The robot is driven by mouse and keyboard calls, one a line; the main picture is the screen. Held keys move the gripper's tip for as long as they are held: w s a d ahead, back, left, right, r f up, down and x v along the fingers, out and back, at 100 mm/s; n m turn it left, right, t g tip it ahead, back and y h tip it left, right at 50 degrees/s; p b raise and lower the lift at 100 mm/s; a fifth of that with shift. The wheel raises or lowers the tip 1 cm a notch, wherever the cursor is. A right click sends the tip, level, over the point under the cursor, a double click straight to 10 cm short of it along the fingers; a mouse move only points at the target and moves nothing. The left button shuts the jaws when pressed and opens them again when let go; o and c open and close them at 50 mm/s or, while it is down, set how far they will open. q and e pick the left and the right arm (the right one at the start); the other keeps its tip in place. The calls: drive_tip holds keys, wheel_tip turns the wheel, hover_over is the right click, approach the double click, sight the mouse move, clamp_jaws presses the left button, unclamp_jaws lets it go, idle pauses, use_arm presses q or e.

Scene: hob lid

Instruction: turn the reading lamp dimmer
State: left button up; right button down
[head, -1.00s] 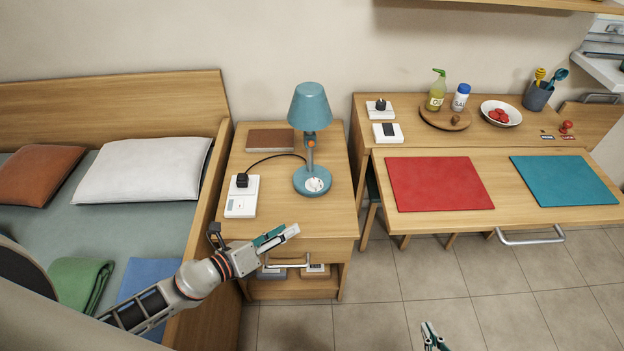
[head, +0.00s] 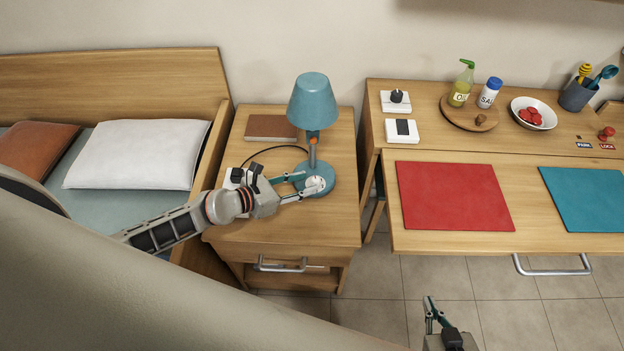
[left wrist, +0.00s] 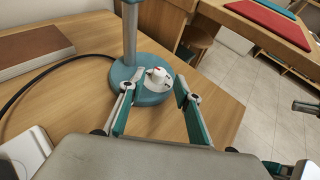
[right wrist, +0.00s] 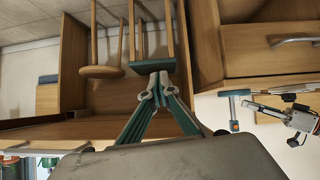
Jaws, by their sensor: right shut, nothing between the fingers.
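The reading lamp (head: 313,100) has a blue shade and a round blue base on the bedside table. Its dimmer is a white knob (left wrist: 159,76) on top of the base. My left gripper (head: 308,182) is open at the base, with its fingertips on either side of the knob in the left wrist view. The knob lies slightly beyond the tips there, and a gap shows on each side, so I cannot tell any contact. My right gripper (right wrist: 160,85) is shut and empty. In the head view it is low over the floor at the bottom right.
The bedside table (head: 290,228) also holds a brown book (head: 270,128), a black cable and a white socket block (left wrist: 22,152) partly behind my left arm. The bed is to the left. A desk with a red mat (head: 452,195) stands to the right.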

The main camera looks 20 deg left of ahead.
sight(313, 181)
use_arm(q)
drive_tip(key=shift+x, duration=1.25)
drive_tip(key=shift+w+d+f, duration=0.25)
drive_tip(key=shift+w, duration=0.1)
use_arm(e)
drive_tip(key=shift+w+r, duration=0.15)
drive_tip(key=shift+w, duration=0.4)
